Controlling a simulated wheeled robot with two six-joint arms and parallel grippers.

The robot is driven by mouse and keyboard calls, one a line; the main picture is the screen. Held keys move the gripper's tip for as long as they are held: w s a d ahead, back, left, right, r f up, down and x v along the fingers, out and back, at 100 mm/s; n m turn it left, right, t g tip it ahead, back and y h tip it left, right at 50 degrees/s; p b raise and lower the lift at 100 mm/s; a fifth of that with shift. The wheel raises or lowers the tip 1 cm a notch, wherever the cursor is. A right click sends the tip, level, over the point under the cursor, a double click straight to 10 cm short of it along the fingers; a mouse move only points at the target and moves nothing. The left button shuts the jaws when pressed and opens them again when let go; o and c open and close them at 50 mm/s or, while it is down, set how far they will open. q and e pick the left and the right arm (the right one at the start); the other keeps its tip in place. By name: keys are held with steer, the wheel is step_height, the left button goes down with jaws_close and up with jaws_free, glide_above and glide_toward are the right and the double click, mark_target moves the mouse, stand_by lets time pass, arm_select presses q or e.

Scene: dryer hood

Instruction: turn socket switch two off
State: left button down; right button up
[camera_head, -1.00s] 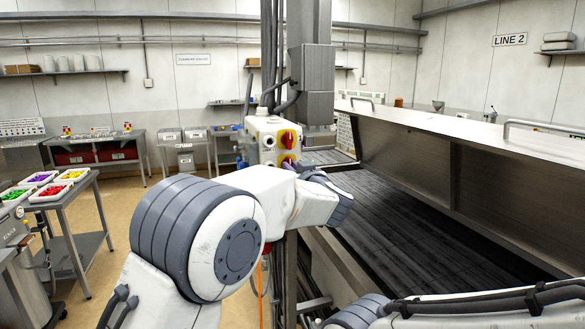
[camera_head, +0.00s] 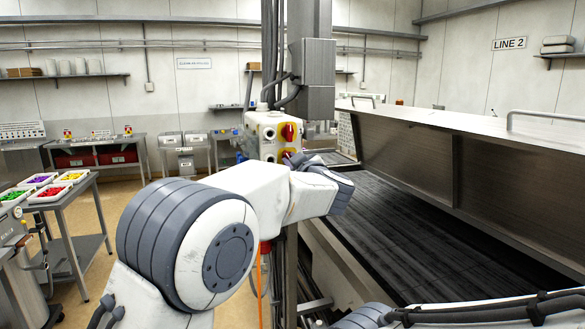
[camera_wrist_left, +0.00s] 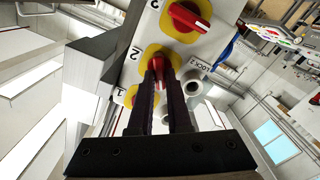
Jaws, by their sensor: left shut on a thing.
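A white switch box (camera_head: 264,133) hangs on the post in the head view. In the left wrist view its face (camera_wrist_left: 219,22) carries red rotary knobs on yellow discs, marked 3, 2 and 1. Knob two (camera_wrist_left: 157,63) is the middle one. My left gripper (camera_wrist_left: 161,70) is shut on knob two, with its dark fingers on both sides; they hide part of the knob. Knob three (camera_wrist_left: 189,17) sits above, with its white mark tilted. Knob one (camera_wrist_left: 131,95) is partly hidden by the fingers. In the head view my left wrist covers the lower part of the box. My right gripper is not in view.
White round fittings (camera_wrist_left: 201,114) sit beside the knobs, close to my left fingers. A large steel hood (camera_head: 405,160) stands over a dark conveyor bed (camera_head: 420,240) on the right. A cart with coloured trays (camera_head: 62,190) stands left; open floor lies between.

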arm_select(q)
steer(key=n+b, duration=0.2)
steer(key=n, duration=0.1)
steer(key=n+b, duration=0.2)
steer(key=n, duration=0.2)
steer(key=n+b, duration=0.2)
steer(key=n, duration=0.2)
steer(key=shift+a+f+b, duration=0.1)
steer(key=shift+f+b, duration=0.2)
steer(key=shift+b, duration=0.1)
steer(key=shift+n, duration=0.4)
steer(key=c, duration=0.9)
jaws_free()
steer(key=shift+o, duration=0.2)
steer(key=b+v, duration=0.4)
steer(key=v, duration=0.6)
steer(key=shift+s, duration=0.25)
